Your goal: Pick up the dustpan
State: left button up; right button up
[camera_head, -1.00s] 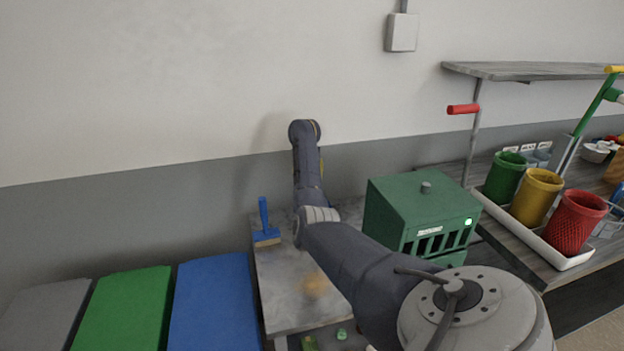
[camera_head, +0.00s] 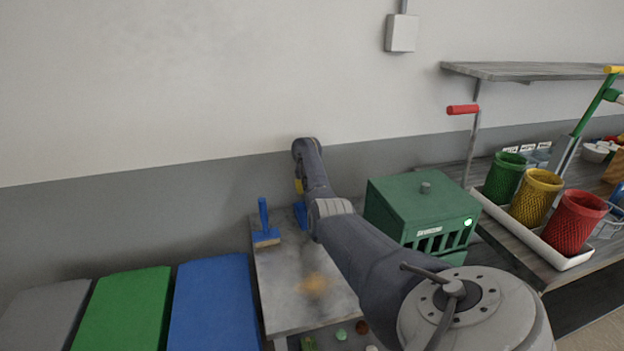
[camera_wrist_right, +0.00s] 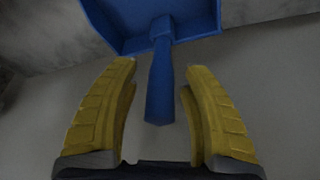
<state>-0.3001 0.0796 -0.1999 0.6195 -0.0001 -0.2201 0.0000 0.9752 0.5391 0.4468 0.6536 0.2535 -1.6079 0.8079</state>
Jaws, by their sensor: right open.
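The blue dustpan (camera_head: 301,214) stands at the back of the grey table, against the wall, mostly hidden behind my right arm in the head view. In the right wrist view its blue pan (camera_wrist_right: 195,18) is at the top and its handle (camera_wrist_right: 161,85) points down between my fingers. My right gripper (camera_wrist_right: 157,78) has two yellow fingers, open, one on each side of the handle with gaps on both sides. In the head view only a bit of yellow of this gripper (camera_head: 299,186) shows beside the arm. My left gripper is not in view.
A blue brush (camera_head: 265,234) stands on the table (camera_head: 283,285) left of the dustpan. A green box (camera_head: 415,205) is close to the right of my arm. Red, yellow and green baskets stand further right. Grey, green and blue bins are at the left.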

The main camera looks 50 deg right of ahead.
jog(key=shift+f, duration=0.1)
jog(key=shift+c, duration=0.5)
grip_shut()
